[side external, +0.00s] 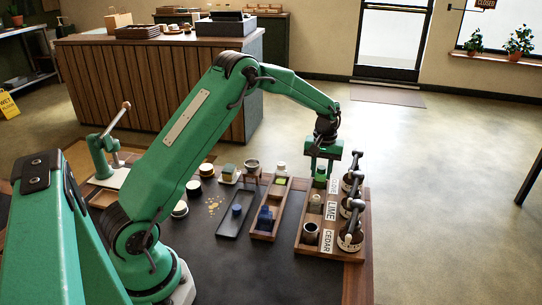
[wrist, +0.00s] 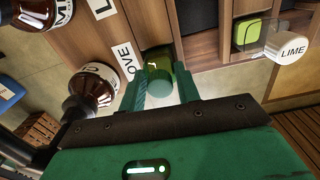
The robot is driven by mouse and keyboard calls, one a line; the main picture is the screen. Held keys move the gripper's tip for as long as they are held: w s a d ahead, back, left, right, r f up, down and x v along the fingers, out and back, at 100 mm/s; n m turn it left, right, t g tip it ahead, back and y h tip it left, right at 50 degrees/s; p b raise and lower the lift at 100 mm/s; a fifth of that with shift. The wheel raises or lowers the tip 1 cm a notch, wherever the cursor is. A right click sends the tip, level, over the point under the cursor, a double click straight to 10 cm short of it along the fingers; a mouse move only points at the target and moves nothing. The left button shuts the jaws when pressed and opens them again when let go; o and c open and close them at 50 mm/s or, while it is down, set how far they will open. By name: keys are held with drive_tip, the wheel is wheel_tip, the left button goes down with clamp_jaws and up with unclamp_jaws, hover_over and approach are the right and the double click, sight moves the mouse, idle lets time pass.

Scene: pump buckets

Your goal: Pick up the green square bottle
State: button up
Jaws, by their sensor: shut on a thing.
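My gripper (side external: 321,164) points down over the far end of the labelled wooden rack (side external: 313,252). In the wrist view, my gripper (wrist: 161,88) has its two green fingers on either side of a green bottle (wrist: 158,74), shut on it. The bottle also shows low between the fingers in the side view (side external: 320,173). It is at a rack compartment beside the CLOVE label (wrist: 127,63). I cannot tell whether its base touches the rack floor. The fingers and the steep view hide part of its shape.
Several dark-handled pump containers (side external: 350,234) stand close along the rack's right side. A blue bottle (side external: 265,215) and a dark cup (side external: 310,231) are nearer the front.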

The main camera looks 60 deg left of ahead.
drive_tip(key=shift+r, duration=0.15)
drive_tip(key=shift+r, duration=2.9)
drive_tip(key=shift+s, duration=0.15)
